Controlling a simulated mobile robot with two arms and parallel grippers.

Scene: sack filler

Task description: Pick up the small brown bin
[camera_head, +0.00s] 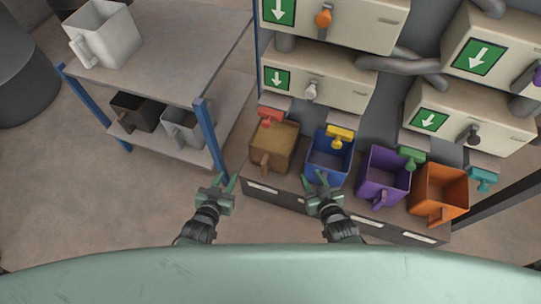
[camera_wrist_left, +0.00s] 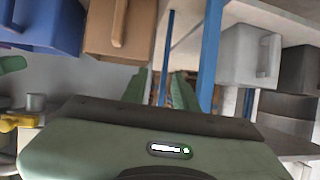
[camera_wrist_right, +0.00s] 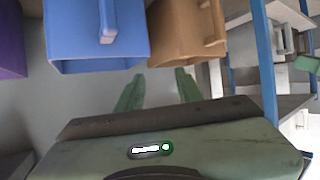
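The small brown bin (camera_head: 275,147) stands on the filler's front ledge, leftmost in a row of bins, with its handle towards me. It also shows in the left wrist view (camera_wrist_left: 105,47) and the right wrist view (camera_wrist_right: 180,42). My left gripper (camera_head: 224,182) is open and empty, left of the brown bin and apart from it. It also shows in the left wrist view (camera_wrist_left: 160,88). My right gripper (camera_head: 322,179) is open and empty, close in front of the blue bin (camera_head: 329,160). Whether it touches that bin cannot be told. It also shows in the right wrist view (camera_wrist_right: 158,85).
A purple bin (camera_head: 383,177) and an orange bin (camera_head: 438,192) stand further right. At left, a blue-framed shelf unit (camera_head: 190,50) holds a white bin (camera_head: 108,38) on top, and a dark bin (camera_head: 137,112) and a grey bin (camera_head: 182,126) below. Filler boxes (camera_head: 345,90) overhang the row.

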